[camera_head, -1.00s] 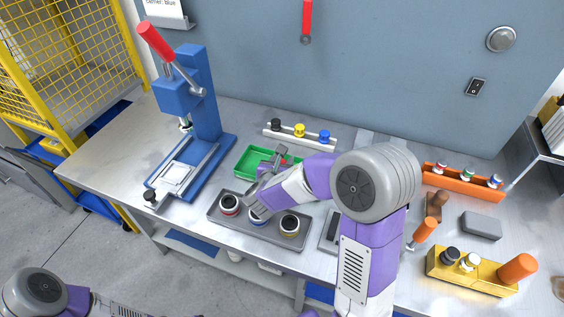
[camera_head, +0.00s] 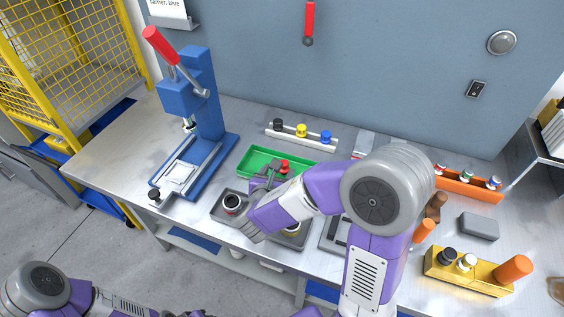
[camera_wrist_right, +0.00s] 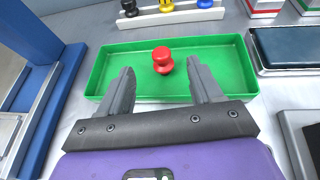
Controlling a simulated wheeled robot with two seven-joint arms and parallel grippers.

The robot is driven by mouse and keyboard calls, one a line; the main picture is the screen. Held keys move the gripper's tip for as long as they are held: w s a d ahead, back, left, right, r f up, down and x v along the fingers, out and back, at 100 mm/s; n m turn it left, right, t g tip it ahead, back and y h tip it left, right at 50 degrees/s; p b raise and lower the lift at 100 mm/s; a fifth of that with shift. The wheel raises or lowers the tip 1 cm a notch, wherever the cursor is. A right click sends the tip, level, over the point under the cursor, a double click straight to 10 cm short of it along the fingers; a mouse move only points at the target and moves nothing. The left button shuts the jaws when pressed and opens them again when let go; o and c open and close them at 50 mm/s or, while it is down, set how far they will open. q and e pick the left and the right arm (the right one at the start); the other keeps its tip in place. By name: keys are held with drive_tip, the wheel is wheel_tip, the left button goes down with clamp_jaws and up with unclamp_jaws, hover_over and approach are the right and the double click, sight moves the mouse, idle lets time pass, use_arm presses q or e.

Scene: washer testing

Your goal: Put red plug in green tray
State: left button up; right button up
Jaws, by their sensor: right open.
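The red plug (camera_wrist_right: 162,60) is within the green tray (camera_wrist_right: 225,58) in the right wrist view, its knob up. In the head view the red plug (camera_head: 284,165) shows at the right part of the green tray (camera_head: 256,154), partly behind my gripper. My right gripper (camera_head: 270,172) is at the tray's near side. Its fingers (camera_wrist_right: 161,82) are spread apart with nothing between them, and the plug is just beyond their tips. My left arm shows at the lower left of the head view, but its gripper is out of the picture.
A white rack (camera_head: 300,137) with black, yellow and blue plugs lies behind the tray. A grey tray (camera_head: 222,214) with ringed cups is in front, partly hidden by my right arm. A blue press (camera_head: 207,100) stands to the left. An orange rack (camera_head: 470,186) is at the right.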

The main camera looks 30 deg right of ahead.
drive_tip(key=v, duration=0.4)
drive_tip(key=shift+s+p, duration=0.1)
drive_tip(key=shift+p, duration=0.2)
